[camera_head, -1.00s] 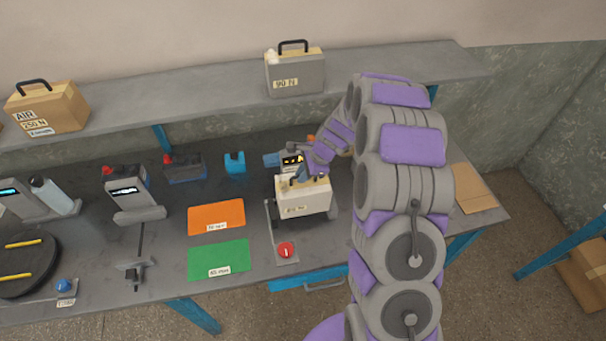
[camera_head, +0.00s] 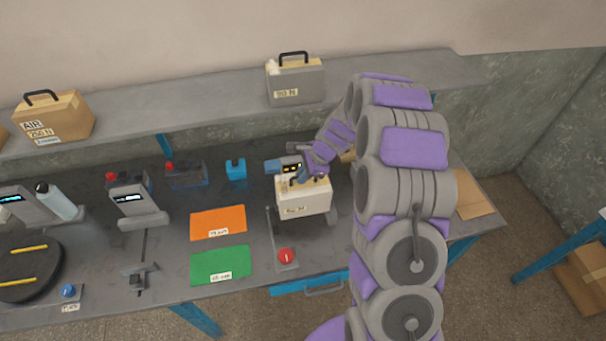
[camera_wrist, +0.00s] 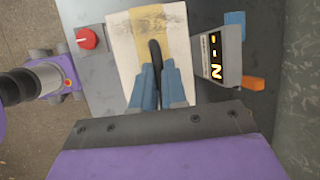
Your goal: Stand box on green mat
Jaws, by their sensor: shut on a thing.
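A cream box (camera_head: 304,198) with a tan top and a dark handle stands upright at the right part of the bench, by a device with a lit display. In the wrist view the box (camera_wrist: 122,50) shows from above. My gripper (camera_head: 302,178) is at the top of the box; in the wrist view its blue fingers (camera_wrist: 155,80) are shut on the dark handle (camera_wrist: 154,52). The green mat (camera_head: 220,265) lies flat and bare near the bench's front edge, left of the box. I cannot tell whether the box is lifted off its support.
An orange mat (camera_head: 218,222) lies just behind the green one. The display device (camera_wrist: 216,57) is close beside the box. A shelf with a grey case (camera_head: 295,82) runs behind.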

